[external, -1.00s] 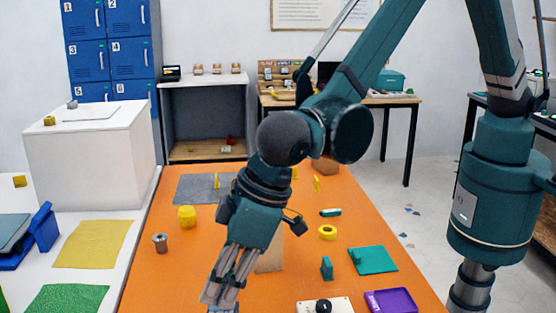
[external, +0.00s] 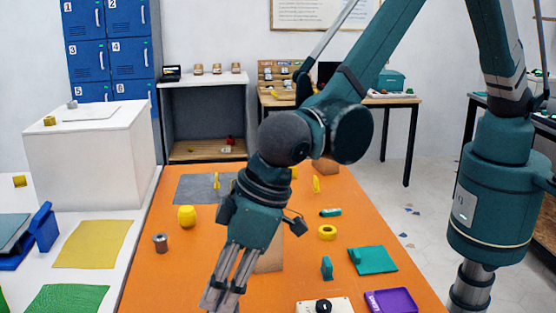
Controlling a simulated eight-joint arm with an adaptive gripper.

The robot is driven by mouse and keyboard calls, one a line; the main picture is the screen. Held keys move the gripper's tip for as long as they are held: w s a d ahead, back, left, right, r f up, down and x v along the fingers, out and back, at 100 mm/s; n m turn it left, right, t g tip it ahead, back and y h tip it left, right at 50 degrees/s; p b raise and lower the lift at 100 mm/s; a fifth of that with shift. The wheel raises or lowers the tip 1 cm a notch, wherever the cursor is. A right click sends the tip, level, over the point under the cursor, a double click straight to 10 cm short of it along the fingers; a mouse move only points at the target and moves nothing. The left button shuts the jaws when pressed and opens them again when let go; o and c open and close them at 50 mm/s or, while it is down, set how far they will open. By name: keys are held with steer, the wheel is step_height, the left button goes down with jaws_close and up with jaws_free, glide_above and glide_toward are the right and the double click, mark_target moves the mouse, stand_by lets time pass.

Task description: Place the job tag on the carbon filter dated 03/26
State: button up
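My gripper (external: 224,301) points down over the near left part of the orange table, with its fingertips close to the bottom edge of the external view. Its finger opening is too small and seen too obliquely to judge, and I see nothing clearly held. I cannot pick out the job tag for certain. No date can be read, so I cannot tell which thing is the carbon filter dated 03/26. A tan flat piece (external: 270,260) lies partly hidden behind my gripper.
The orange table (external: 180,285) holds a yellow jar (external: 187,216), a metal spool (external: 161,243), a yellow ring (external: 327,232), a teal pad (external: 374,260), a teal upright block (external: 327,267), a purple tray (external: 391,301) and a white control box (external: 312,307). Blue lockers (external: 112,55) stand behind.

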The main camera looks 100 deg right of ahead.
steer(key=v, duration=1.2)
stand_by(0.7)
steer(key=shift+r, duration=0.1)
steer(key=s+d+r, duration=0.6)
steer(key=d, duration=0.3)
steer(key=s+d+r+t, duration=0.1)
steer(key=s+d+r, duration=0.55)
steer(key=d, duration=0.25)
steer(key=s+d+r, duration=0.5)
steer(key=d+r, duration=0.1)
steer(key=d, duration=0.3)
steer(key=s+d+f+t, duration=0.1)
steer(key=s+d, duration=0.7)
steer(key=s, duration=0.4)
steer(key=s+d, duration=0.8)
steer(key=s, duration=0.5)
steer(key=shift+f+t, duration=0.4)
